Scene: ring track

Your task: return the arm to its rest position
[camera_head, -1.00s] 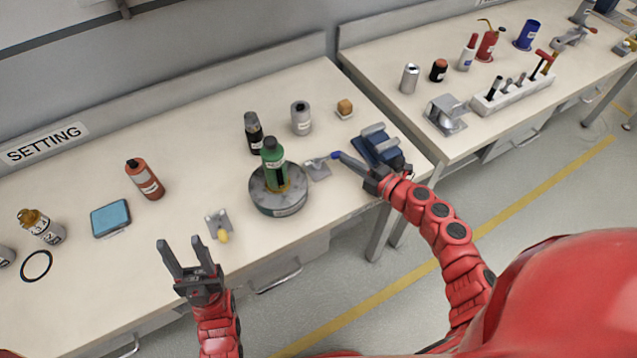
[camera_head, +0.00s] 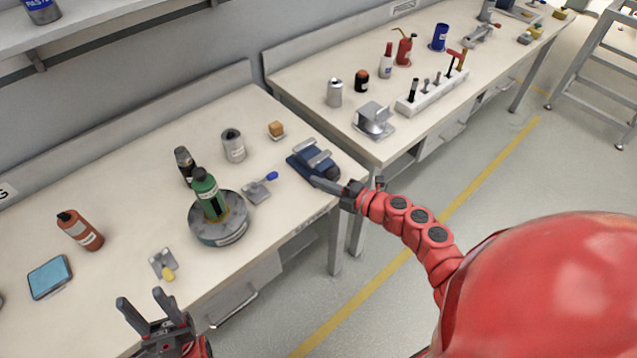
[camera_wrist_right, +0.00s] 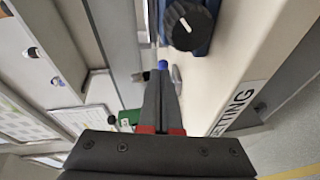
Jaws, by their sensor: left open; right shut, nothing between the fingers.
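My right gripper (camera_head: 326,185) is shut and empty near the table's front right edge, beside the blue device (camera_head: 314,160) with grey bars. In the right wrist view my right gripper's closed fingers (camera_wrist_right: 162,98) point toward the bench, with the blue device and its black knob (camera_wrist_right: 188,24) close by. My left gripper (camera_head: 140,302) is open and empty at the bottom left of the head view, in front of the table edge. My right arm reaches in from the lower right.
A green bottle (camera_head: 207,192) stands on a round grey turntable (camera_head: 220,232). A small metal plate with a blue-tipped lever (camera_head: 258,192) lies between it and the blue device. An orange-brown bottle (camera_head: 80,230) and blue pad (camera_head: 50,277) are at left. The floor (camera_head: 400,300) looks clear.

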